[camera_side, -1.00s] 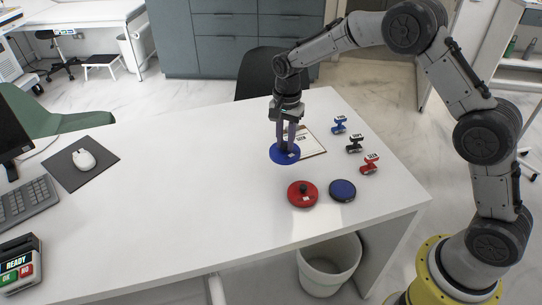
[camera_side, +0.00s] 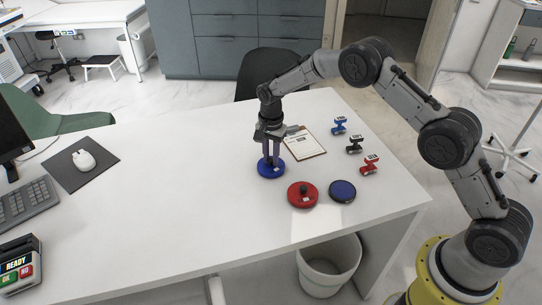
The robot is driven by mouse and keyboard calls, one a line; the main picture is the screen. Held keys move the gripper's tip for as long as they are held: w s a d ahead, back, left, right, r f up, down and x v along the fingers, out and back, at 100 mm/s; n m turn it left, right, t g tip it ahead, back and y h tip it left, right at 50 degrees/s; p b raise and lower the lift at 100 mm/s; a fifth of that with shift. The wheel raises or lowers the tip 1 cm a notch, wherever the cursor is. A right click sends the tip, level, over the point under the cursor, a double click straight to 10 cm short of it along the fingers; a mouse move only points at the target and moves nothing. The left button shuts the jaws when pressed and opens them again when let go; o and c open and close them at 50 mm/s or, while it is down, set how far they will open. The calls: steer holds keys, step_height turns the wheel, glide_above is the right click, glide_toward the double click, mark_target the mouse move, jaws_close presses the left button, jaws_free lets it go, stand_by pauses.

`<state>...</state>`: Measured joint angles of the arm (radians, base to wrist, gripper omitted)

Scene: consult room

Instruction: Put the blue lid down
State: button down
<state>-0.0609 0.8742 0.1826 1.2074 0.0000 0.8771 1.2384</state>
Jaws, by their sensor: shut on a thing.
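The blue lid (camera_side: 271,169) is a round disc at the middle right of the white desk, behind and to the left of the red lid. My gripper (camera_side: 272,158) points down and is shut on the lid's knob, which the fingers mostly hide. The lid looks level and at or very near the desk top; I cannot tell whether it touches. A red round lid (camera_side: 296,200) with a dark knob lies nearby. A dark blue round piece with a black rim (camera_side: 342,191) lies to the right of the red one.
A clipboard (camera_side: 306,143) lies behind the lid. Blue (camera_side: 339,125), black (camera_side: 354,144) and red (camera_side: 370,165) stamps stand along the right side. A mouse (camera_side: 83,159), keyboard (camera_side: 25,203) and card terminal (camera_side: 16,267) are at the left. The desk's middle is clear.

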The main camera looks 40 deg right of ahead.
mark_target(271, 159)
steer(key=c, duration=0.7)
jaws_free()
steer(key=shift+f, duration=0.15)
steer(key=s+d+r+n+t, duration=0.15)
steer(key=s+r, duration=0.25)
steer(key=r, duration=0.8)
steer(key=s+r+n, duration=0.2)
steer(key=s+r, duration=0.2)
steer(key=r, duration=0.8)
steer(key=s+d+r+n+t, duration=0.1)
steer(key=s+r+n, duration=0.25)
steer(key=s, duration=0.65)
steer(key=s+d+r+n+t, duration=0.1)
steer(key=s+r+n+t, duration=0.2)
steer(key=s, duration=0.8)
steer(key=s+f+n, duration=0.1)
steer(key=s, duration=0.2)
steer(key=s+f+n, duration=0.1)
steer(key=s, duration=0.3)
steer(key=s+f+n, duration=0.1)
steer(key=s, duration=0.2)
steer(key=shift+s+n, duration=0.15)
steer(key=shift+n, duration=0.15)
